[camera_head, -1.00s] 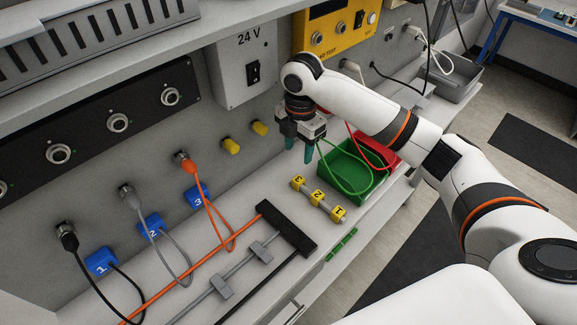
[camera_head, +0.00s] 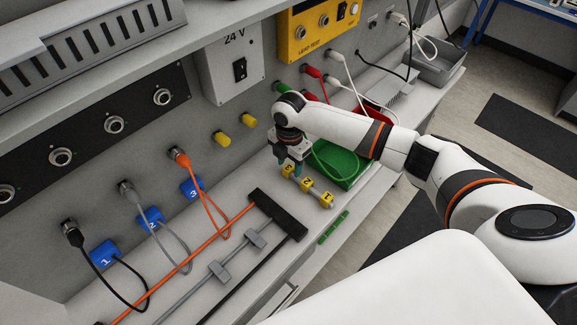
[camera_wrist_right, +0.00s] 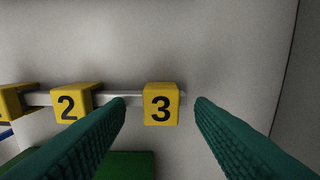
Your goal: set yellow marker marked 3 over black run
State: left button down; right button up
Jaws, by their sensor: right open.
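The yellow marker marked 3 (camera_wrist_right: 161,104) sits at the end of a light rod in the right wrist view, with marker 2 (camera_wrist_right: 78,103) beside it to the left. In the head view the yellow markers 2 (camera_head: 307,184) and 1 (camera_head: 327,200) show on the rod, and marker 3 is partly covered by my gripper. My right gripper (camera_wrist_right: 160,108) is open, its teal fingers on either side of marker 3 with gaps showing at both sides. The black run (camera_head: 256,283) is a dark straight line on the bench, ending at the black block (camera_head: 278,214). My left gripper is not in view.
Beside the black run lie a grey run with grey clips (camera_head: 219,270) and an orange run (camera_head: 180,273). A green bin (camera_head: 338,160) stands just behind the yellow markers, a red bin (camera_head: 373,117) beyond it.

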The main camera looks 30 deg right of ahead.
jog(key=shift+f, duration=0.25)
grip_shut()
